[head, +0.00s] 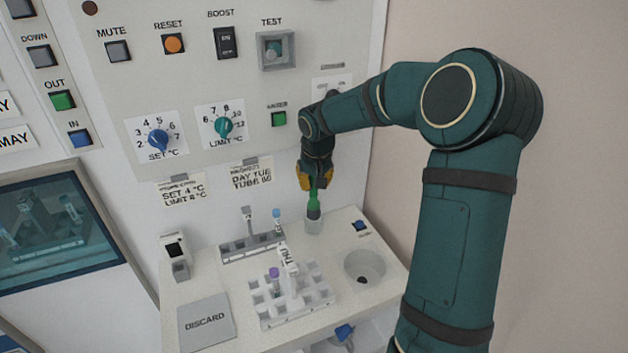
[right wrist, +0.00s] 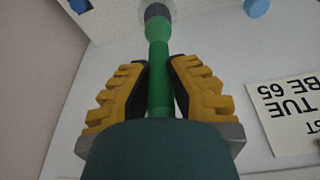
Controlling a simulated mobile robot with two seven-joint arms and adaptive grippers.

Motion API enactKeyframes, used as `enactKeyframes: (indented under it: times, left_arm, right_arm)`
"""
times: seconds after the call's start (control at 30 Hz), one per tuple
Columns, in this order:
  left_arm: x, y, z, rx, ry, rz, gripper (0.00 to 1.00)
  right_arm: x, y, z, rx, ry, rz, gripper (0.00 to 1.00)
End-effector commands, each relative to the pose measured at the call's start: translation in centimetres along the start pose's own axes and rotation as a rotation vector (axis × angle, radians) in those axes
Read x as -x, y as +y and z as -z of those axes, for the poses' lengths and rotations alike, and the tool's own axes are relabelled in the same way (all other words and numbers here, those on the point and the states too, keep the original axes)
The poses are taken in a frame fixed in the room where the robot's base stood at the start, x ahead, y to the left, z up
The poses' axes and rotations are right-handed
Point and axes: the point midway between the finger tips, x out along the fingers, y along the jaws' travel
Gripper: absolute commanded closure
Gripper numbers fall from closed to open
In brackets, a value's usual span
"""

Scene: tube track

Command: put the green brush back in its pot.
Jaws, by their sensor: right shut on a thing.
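The green brush (head: 314,205) is upright, its lower end at the mouth of the pale pot (head: 313,226) on the white counter. From the head view I cannot tell how deep it sits in the pot. My right gripper (head: 315,186) is shut on the brush's handle from above. In the right wrist view the brush (right wrist: 158,60) runs between the yellow fingers of my right gripper (right wrist: 159,85), with its dark end at the pale round pot (right wrist: 128,18). My left gripper is not in view.
A white tube rack (head: 300,312) with a few tubes stands left of the pot, and a grey rack (head: 238,250) stands behind it. A grey DISCARD plate (head: 206,322) lies at the front left. The control panel wall rises behind.

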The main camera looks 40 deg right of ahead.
Motion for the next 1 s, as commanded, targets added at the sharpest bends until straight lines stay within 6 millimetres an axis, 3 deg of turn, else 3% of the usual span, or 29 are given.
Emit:
enactKeyframes:
  times: [1.0]
  left_arm:
    - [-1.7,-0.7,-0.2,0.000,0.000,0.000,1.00]
  right_arm:
    - [-2.2,0.0,-0.6,0.000,-0.001,0.000,1.00]
